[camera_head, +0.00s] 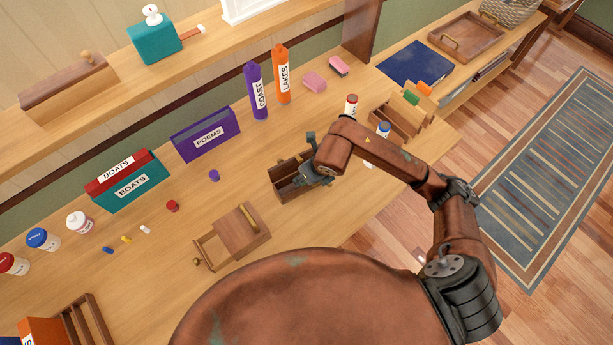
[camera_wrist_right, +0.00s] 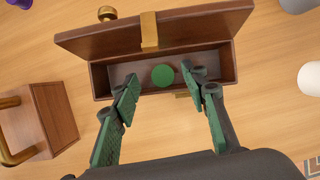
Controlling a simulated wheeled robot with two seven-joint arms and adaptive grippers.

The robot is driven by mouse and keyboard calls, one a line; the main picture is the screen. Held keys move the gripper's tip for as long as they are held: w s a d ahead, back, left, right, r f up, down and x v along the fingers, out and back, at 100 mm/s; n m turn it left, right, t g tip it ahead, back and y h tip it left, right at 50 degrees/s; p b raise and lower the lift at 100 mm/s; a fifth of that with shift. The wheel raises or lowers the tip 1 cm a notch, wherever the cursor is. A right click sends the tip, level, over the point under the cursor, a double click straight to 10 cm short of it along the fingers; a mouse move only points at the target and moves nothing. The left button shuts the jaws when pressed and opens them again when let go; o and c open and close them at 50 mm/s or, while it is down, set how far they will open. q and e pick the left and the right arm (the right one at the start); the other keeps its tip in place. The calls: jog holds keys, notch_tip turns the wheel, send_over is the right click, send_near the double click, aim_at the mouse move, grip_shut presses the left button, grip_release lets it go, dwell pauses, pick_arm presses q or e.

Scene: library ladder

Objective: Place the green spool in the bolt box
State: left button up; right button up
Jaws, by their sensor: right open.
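The open brown wooden box, which I take to be the bolt box (camera_head: 286,187), stands under my right gripper (camera_head: 318,173) in the head view. The box also shows in the right wrist view (camera_wrist_right: 112,77), with its lid raised and a brass strap on it. The green spool (camera_wrist_right: 163,75) shows as a round green disc within the box opening. My right gripper (camera_wrist_right: 160,80) is open, its fingertips apart on either side of the spool at the box's near side. The spool is hidden in the head view. My left gripper is not in view.
A wooden box with a brass handle (camera_head: 241,230) sits left of the bolt box. A purple spool (camera_head: 214,175) and a red one (camera_head: 172,206) stand on the table. A wooden rack (camera_head: 398,120) is to the right. Bare wood lies between these.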

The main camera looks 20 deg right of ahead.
jog(key=p+v, duration=0.1)
jog(key=v, duration=0.9)
jog(key=shift+s+r, duration=0.15)
jog(key=shift+r, duration=0.2)
